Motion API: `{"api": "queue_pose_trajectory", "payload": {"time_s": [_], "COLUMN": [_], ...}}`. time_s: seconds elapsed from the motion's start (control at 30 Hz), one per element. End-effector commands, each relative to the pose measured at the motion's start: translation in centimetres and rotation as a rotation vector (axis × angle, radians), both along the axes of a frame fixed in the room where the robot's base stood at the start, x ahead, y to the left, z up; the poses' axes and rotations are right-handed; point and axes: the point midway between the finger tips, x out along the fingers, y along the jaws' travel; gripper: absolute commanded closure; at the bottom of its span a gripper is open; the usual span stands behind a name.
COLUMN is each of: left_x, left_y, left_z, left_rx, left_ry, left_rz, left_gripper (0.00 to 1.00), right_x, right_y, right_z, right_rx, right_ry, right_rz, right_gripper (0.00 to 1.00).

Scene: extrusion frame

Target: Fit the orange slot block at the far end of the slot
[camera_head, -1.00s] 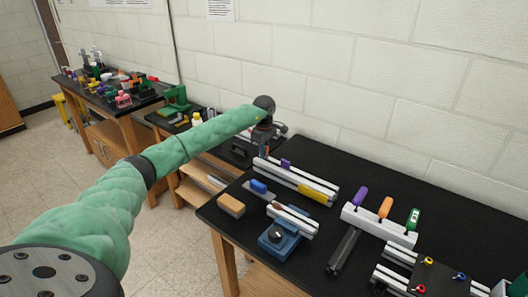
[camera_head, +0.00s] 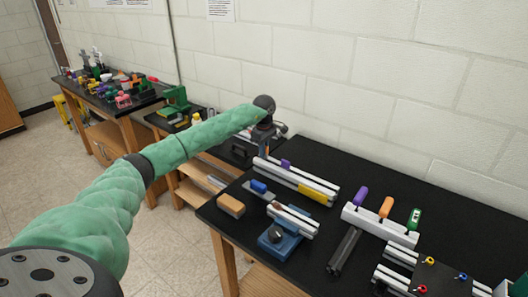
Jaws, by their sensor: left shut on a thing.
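A silver slotted extrusion (camera_head: 322,197) lies on the black bench, running from far left to near right. A purple block (camera_head: 285,163) sits on it near the far end and a yellow block (camera_head: 312,193) sits nearer. My left gripper (camera_head: 264,151) points down at the extrusion's far-left end. My right gripper is not in view.
A blue vise (camera_head: 278,239) holds a short extrusion nearby. A tan block (camera_head: 231,205), a blue block (camera_head: 259,186) and a dark bar (camera_head: 344,251) lie around it. A rack (camera_head: 378,226) holds colored handles. The bench's back right is clear.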

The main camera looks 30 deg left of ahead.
Motion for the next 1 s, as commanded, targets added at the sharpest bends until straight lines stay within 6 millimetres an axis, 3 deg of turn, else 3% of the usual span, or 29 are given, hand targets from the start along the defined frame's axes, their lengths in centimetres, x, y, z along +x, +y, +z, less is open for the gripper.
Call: {"api": "queue_pose_trajectory", "payload": {"time_s": [1.0], "left_x": [0.0], "left_y": [0.0], "left_z": [-1.3], "left_rx": [0.000], "left_ry": [-0.001], "left_rz": [0.000], "left_gripper": [1.00], "right_x": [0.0], "right_y": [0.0], "right_z": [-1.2], "right_rx": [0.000], "right_ry": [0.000], "right_rz": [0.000], "right_gripper": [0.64]}}
